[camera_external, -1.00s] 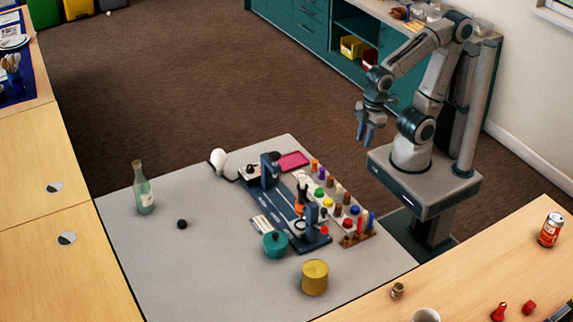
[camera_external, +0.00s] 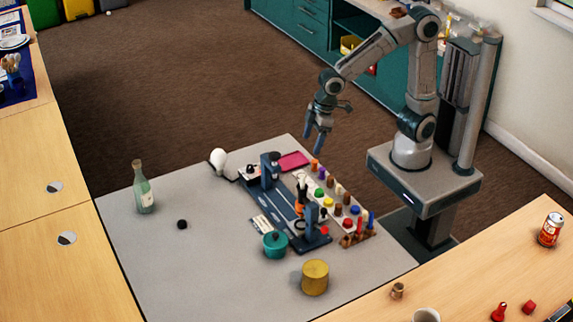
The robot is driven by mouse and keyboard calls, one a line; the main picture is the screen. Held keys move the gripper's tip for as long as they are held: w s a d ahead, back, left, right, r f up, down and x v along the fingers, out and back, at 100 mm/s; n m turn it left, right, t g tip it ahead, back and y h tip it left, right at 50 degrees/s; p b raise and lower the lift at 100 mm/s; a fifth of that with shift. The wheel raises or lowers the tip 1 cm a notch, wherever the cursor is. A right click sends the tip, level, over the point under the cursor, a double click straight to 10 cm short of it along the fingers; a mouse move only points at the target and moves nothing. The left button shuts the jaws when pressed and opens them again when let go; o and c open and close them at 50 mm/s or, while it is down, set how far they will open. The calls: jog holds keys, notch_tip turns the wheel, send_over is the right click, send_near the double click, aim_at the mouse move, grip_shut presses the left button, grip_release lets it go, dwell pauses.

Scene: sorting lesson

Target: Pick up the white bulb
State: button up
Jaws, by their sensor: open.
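The white bulb (camera_external: 218,158) stands at the far edge of the grey table (camera_external: 190,270), its round end up. A dark thing lies beside its lower right; whether they touch I cannot tell. My gripper (camera_external: 315,146) is open and empty, pointing down, above and behind the table's far right part. It is to the right of the bulb and well apart from it, near the pink tray (camera_external: 293,161).
A dark blue apparatus (camera_external: 276,203) and a rack of coloured pegs (camera_external: 335,203) fill the table's right half. A green bottle (camera_external: 143,188), a black ball (camera_external: 182,224), a teal pot (camera_external: 275,244) and a yellow cylinder (camera_external: 315,277) stand around. The front left is clear.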

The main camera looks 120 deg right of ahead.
jog(key=w+d+f+m+h, duration=0.1)
jog(key=w+d+f+h, duration=0.1)
jog(key=w+d, duration=0.5)
jog(key=w+d+f+m+h, duration=0.1)
jog(key=w+d+f+h, duration=0.15)
jog(key=w+d, duration=0.45)
jog(key=n+t+h+b, duration=0.2)
jog(key=t+h+b, duration=0.1)
jog(key=t+b, duration=0.15)
send_near(228, 156)
jog(key=shift+g+y, duration=0.25)
jog(key=shift+g, duration=0.1)
jog(key=x, duration=0.7)
jog(key=shift+w+r, duration=0.3)
jog(key=shift+w, duration=0.1)
jog(key=shift+r+x, duration=0.25)
jog(key=shift+x, duration=3.45)
jog(key=shift+w+d, duration=0.1)
jog(key=shift+d, duration=0.1)
jog(key=shift+c, duration=0.4)
jog(key=c, duration=0.8)
